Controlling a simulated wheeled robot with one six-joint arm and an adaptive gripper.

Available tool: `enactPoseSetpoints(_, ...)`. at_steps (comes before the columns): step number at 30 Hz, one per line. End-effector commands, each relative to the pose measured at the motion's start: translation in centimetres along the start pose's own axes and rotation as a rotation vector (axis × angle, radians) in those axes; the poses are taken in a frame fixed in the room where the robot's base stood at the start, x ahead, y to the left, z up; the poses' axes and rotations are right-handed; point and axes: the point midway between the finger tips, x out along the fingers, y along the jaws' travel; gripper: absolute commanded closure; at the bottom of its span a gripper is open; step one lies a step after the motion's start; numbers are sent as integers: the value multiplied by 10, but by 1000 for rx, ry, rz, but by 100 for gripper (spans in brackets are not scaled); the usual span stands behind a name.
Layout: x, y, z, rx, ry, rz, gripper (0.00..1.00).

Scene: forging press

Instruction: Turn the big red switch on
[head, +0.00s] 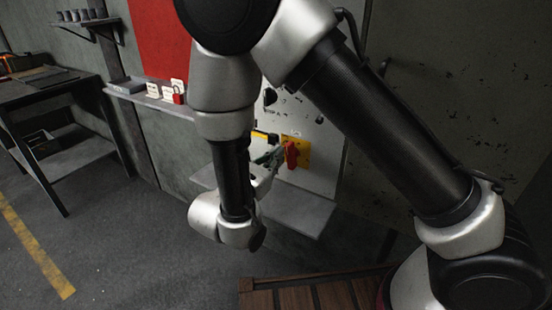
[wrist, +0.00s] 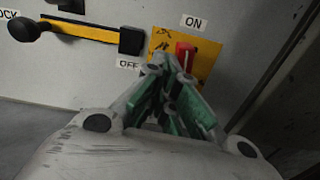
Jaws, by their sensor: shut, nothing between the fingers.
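The big red switch (head: 291,154) sits on a yellow plate (head: 304,147) on the pale panel in the head view. In the wrist view the red switch (wrist: 186,56) shows just beyond my fingertips, its lower part hidden by them. An ON label (wrist: 194,22) is above the plate and an OFF label (wrist: 128,64) is at its lower left. My gripper (wrist: 174,62) is shut and empty, its tips close in front of the switch. I cannot tell whether they touch it. In the head view my gripper (head: 272,157) is just left of the switch.
A black handle (wrist: 24,29) on a yellow bar (wrist: 75,35) is left of the switch. A grey shelf (head: 300,213) juts out below the panel. A small red lock (head: 179,95) and white tags are on a ledge at left. A dark table (head: 45,90) stands farther left.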

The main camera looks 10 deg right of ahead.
Motion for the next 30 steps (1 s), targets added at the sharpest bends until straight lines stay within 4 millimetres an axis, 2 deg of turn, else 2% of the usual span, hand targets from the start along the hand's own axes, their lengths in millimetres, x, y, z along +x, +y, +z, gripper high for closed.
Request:
enactPoseSetpoints(15,0,-3,0,0,0,0,100)
enactPoseSetpoints(25,-4,7,-1,1,0,0,100)
enactPoseSetpoints(30,-16,8,-1,1,0,3,100)
